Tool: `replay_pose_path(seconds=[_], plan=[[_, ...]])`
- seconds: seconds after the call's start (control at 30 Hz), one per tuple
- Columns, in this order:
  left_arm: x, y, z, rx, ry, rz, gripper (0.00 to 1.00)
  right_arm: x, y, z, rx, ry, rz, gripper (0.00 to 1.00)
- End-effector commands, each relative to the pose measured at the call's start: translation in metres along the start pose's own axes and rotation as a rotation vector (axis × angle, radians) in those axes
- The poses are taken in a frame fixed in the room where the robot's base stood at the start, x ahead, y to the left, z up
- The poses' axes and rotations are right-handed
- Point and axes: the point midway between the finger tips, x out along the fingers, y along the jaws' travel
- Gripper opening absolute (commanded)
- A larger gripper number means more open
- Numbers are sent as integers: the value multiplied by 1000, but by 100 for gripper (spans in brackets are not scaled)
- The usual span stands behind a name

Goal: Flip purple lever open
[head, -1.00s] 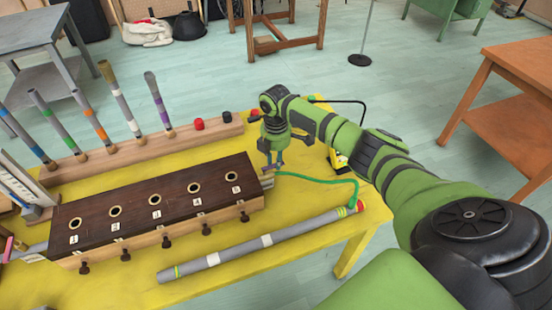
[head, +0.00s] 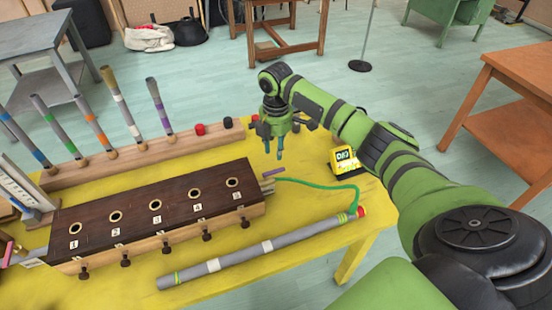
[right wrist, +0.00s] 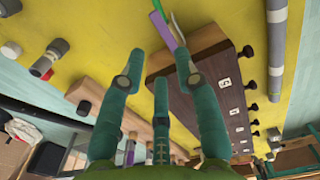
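The purple lever (right wrist: 164,32) shows in the right wrist view, beside a metal pipe and a green hose at the end of the dark wooden box (right wrist: 222,85). In the head view the same end of the box (head: 165,205) faces right, and the lever (head: 267,187) is small and hard to make out there. My right gripper (head: 274,153) hangs above and behind that end, fingers pointing down. In the right wrist view the gripper (right wrist: 158,58) has its fingers spread, with nothing between them. The lever lies just beyond the fingertips, apart from them. My left gripper is out of view.
A grey tube (head: 240,257) lies along the front of the yellow table (head: 130,292). The green hose (head: 325,184) runs from the box end to near its red-capped end. A yellow device (head: 345,162) stands at right. A wooden rail (head: 150,150) with several upright sticks stands behind.

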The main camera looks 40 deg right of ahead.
Motion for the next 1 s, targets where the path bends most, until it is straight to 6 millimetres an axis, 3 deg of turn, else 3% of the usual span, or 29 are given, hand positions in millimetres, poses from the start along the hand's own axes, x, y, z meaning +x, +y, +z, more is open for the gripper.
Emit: replay_pose_path(seconds=[0.1,0.3,1.0], plan=[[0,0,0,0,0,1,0,-23,1,0,-1,1,3,33],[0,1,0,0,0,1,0,-42,0,0,0,1,0,33],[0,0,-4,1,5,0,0,-44,0,0,-1,0,-1,33]])
